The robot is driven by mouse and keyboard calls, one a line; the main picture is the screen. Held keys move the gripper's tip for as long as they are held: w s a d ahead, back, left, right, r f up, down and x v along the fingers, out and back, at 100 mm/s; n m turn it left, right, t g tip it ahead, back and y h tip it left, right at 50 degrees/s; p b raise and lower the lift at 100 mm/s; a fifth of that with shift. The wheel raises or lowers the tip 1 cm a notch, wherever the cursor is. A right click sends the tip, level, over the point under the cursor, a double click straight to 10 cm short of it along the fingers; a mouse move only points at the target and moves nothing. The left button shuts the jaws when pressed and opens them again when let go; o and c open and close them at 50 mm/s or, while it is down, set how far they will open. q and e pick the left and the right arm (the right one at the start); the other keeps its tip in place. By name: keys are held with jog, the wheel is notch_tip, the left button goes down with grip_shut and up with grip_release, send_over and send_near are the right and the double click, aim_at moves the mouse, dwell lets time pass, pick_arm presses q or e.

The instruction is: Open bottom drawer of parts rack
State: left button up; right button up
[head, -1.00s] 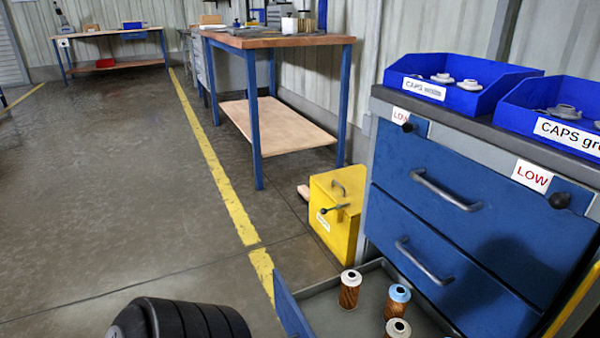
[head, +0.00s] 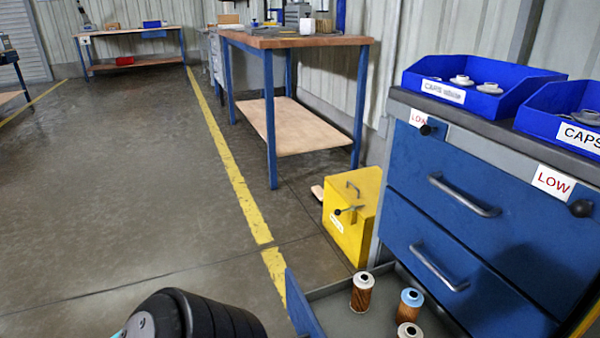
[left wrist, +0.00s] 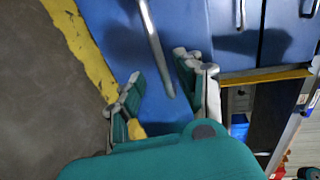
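The grey parts rack (head: 378,215) stands at the right of the head view. Its bottom drawer (head: 335,297) is pulled out, with its blue front (head: 303,308) standing away from the rack. Three filter cartridges stand in it: one white-topped (head: 362,295), one blue-topped (head: 411,306) and another white-topped (head: 409,333). In the left wrist view my left gripper (left wrist: 158,70) is open, its fingers apart on either side of a metal drawer handle (left wrist: 153,38) on a blue front. Contact with the handle cannot be told. My right gripper is not in view.
Two upper drawers (head: 475,160) (head: 455,310) are shut. Blue bins of caps (head: 520,90) sit on the rack top. A yellow box (head: 350,225) stands beside the rack. A workbench (head: 290,42) is behind. The floor (head: 130,200) at left is clear.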

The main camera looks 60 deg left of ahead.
pick_arm(q)
jog(key=shift+v, duration=2.15)
